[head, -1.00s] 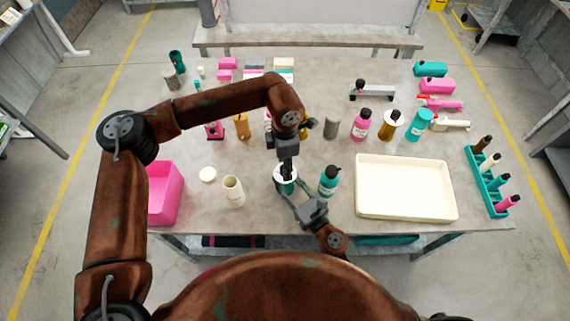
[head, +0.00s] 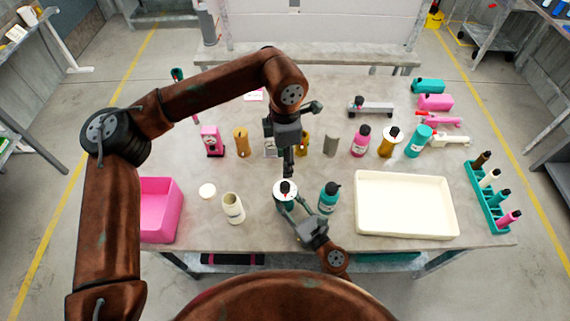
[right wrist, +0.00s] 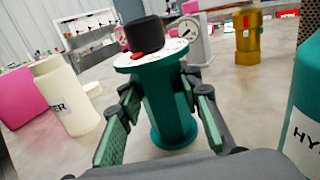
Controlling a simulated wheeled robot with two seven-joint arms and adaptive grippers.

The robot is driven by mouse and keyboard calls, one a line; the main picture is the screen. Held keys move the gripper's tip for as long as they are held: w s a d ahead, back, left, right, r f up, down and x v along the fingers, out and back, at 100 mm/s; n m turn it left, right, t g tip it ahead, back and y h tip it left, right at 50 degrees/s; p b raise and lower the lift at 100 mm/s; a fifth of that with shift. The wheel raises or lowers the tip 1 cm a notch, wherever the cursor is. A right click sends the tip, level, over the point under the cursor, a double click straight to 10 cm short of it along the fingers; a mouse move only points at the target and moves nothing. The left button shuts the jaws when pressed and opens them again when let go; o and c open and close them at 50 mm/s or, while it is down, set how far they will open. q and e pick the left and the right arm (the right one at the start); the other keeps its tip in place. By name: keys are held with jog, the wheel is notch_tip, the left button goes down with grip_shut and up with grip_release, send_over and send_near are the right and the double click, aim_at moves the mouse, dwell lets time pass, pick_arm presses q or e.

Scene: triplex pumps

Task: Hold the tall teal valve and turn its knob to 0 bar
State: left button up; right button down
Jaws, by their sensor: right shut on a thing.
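The tall teal valve (head: 285,199) stands upright on the table, with a white dial plate and a black knob (head: 284,187) on top. In the right wrist view the valve (right wrist: 170,105) is between the pads of my right gripper (right wrist: 162,108), which is shut on its body. The knob (right wrist: 144,33) carries a red mark on the side facing this camera; the scale is too small to read. My left gripper (head: 288,166) hangs close to the knob, apart from it in the picture, its fingers close together. I cannot tell whether it is open.
A teal bottle (head: 329,197) stands just right of the valve. A cream container (head: 232,208) and a pink bin (head: 162,210) are to the left. A cream tray (head: 407,232) lies to the right. Several bottles and pumps stand in a row behind.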

jog(key=c, duration=1.3)
grip_release()
